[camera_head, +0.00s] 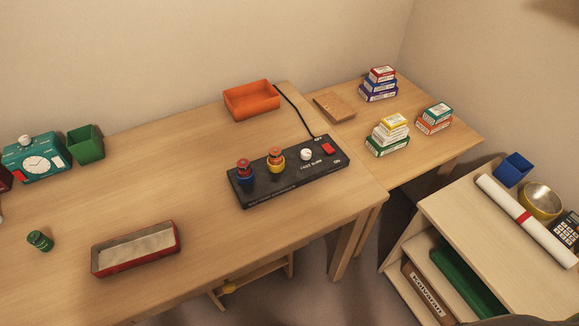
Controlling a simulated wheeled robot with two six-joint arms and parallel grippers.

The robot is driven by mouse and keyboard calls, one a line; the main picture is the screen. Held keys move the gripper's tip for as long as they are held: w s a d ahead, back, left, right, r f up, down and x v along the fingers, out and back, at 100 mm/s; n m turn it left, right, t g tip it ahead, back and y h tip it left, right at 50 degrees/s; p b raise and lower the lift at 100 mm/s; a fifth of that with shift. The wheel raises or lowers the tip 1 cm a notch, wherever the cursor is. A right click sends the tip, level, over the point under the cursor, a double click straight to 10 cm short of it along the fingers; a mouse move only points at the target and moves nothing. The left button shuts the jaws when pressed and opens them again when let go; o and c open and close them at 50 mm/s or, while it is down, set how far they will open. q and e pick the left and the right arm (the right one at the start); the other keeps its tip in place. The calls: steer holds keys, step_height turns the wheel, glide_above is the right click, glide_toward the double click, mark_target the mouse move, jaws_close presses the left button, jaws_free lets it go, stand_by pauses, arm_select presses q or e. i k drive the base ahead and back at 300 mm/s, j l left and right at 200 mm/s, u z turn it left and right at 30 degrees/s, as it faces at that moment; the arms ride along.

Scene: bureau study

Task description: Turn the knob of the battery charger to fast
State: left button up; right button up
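The battery charger (290,184) is a long black box on the wooden desk, right of the middle of the view. Its white round knob (306,154) stands on top toward the right end, with a small FAST/SLOW label beside it. I cannot tell which way the knob points. A red switch (328,149) is right of the knob, near an ON label. Neither of my grippers is in view.
An orange tray (251,103) lies behind the charger, beside its black cord (292,104). A red tin (136,257), a green battery (40,241), a green bin (86,150) and a teal device (35,160) are to the left. The desk before the charger is clear.

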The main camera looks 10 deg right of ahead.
mark_target(306, 154)
steer(key=z, duration=0.75)
steer(key=k+j+z, duration=0.25)
steer(key=z, duration=0.15)
steer(key=k+z, duration=0.45)
